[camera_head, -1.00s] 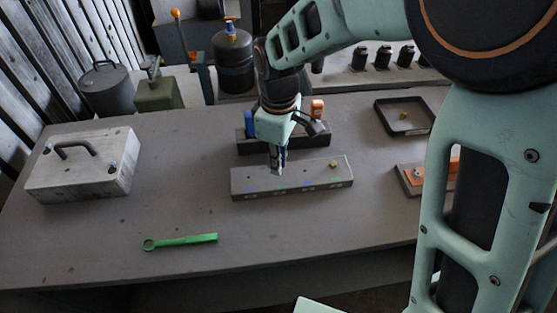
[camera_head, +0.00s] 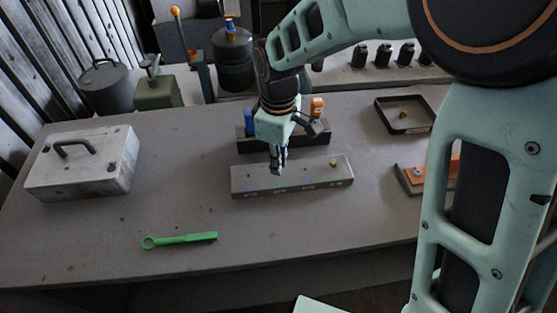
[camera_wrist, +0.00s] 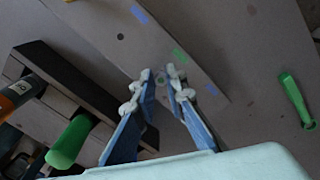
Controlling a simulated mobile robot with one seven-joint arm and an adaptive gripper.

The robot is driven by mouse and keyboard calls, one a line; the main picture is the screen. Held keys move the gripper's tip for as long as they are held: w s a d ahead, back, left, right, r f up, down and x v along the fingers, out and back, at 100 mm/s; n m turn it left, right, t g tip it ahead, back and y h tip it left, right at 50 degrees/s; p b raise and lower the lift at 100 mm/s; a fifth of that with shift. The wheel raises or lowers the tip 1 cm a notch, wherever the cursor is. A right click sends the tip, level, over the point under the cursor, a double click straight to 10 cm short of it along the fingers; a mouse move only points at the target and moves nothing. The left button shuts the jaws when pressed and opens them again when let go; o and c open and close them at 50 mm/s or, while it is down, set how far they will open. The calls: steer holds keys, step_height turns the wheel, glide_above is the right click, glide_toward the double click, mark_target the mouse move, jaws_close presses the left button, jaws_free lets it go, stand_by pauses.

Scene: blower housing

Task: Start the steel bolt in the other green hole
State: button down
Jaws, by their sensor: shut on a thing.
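The grey block (camera_head: 243,182) lies on the bench, with blue and green marks along one edge. A brass-coloured bolt head (camera_head: 333,162) stands at its right end. My gripper (camera_head: 278,171) is over the left-middle of the block, fingers pointing down. In the wrist view my gripper (camera_wrist: 163,77) is closed on a small steel bolt (camera_wrist: 160,79), mostly hidden by the fingertips. The fingertips are beside a green mark (camera_wrist: 180,54), with a blue mark (camera_wrist: 138,13) and another blue mark (camera_wrist: 212,89) on either side. Whether the bolt's tip is in a hole cannot be seen.
A dark rack (camera_head: 318,140) with blue and orange handles stands close behind the block. A green wrench (camera_head: 182,241) lies in front left, a grey lidded box (camera_head: 85,170) at left. A black tray (camera_head: 385,118) and an orange-topped fixture (camera_head: 410,180) are at right.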

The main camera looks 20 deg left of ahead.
steer(key=shift+f, duration=0.2)
steer(key=c, duration=1.9)
jaws_free()
steer(key=shift+o, duration=0.7)
steer(key=o, duration=0.4)
steer(key=shift+c, duration=0.2)
steer(key=shift+r+p, duration=3)
steer(key=shift+r, duration=1)
